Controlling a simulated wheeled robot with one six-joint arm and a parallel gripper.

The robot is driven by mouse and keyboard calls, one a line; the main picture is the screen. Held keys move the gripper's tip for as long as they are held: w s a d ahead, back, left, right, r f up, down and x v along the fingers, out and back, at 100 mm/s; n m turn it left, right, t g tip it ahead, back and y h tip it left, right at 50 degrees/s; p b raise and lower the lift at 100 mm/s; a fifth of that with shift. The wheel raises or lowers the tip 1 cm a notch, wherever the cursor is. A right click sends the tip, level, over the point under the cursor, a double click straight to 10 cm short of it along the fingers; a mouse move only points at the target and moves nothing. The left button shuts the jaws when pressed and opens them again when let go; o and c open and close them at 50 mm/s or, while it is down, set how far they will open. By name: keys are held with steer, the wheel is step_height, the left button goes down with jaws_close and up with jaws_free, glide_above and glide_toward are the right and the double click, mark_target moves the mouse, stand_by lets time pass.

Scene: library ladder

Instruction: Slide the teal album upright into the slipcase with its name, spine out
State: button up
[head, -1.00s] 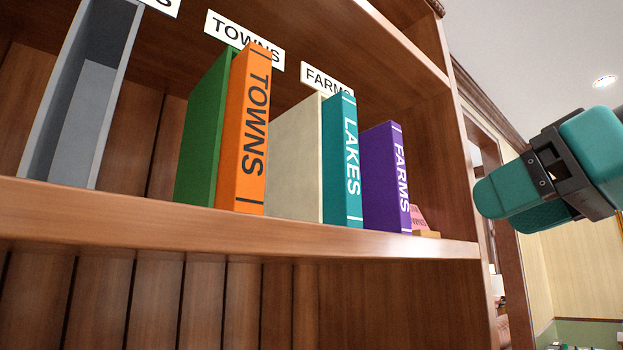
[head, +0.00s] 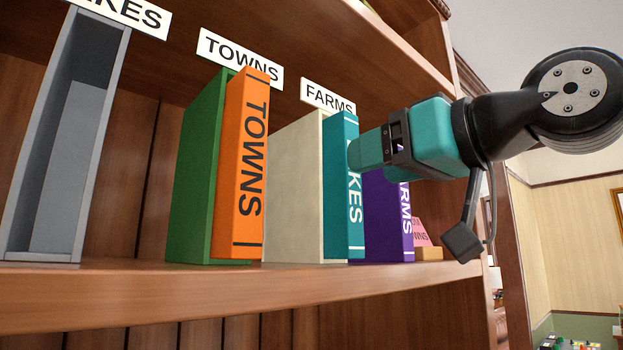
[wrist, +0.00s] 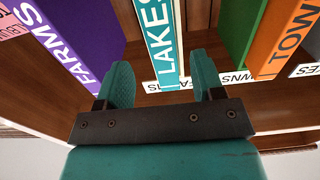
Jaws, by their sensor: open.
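A purple FARMS album (head: 385,215) stands close on the right. A pink card (head: 421,232) on a small block is further right. The shelf front edge (head: 200,295) is bare.

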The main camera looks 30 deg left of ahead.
steer(key=p+x, duration=0.3)
steer(key=x, duration=0.2)
steer(key=shift+a+p, duration=0.2)
steer(key=shift+p, duration=0.2)
steer(key=shift+s+f, duration=0.1)
steer(key=c, duration=1)
jaws_close()
steer(key=shift+d, duration=0.15)
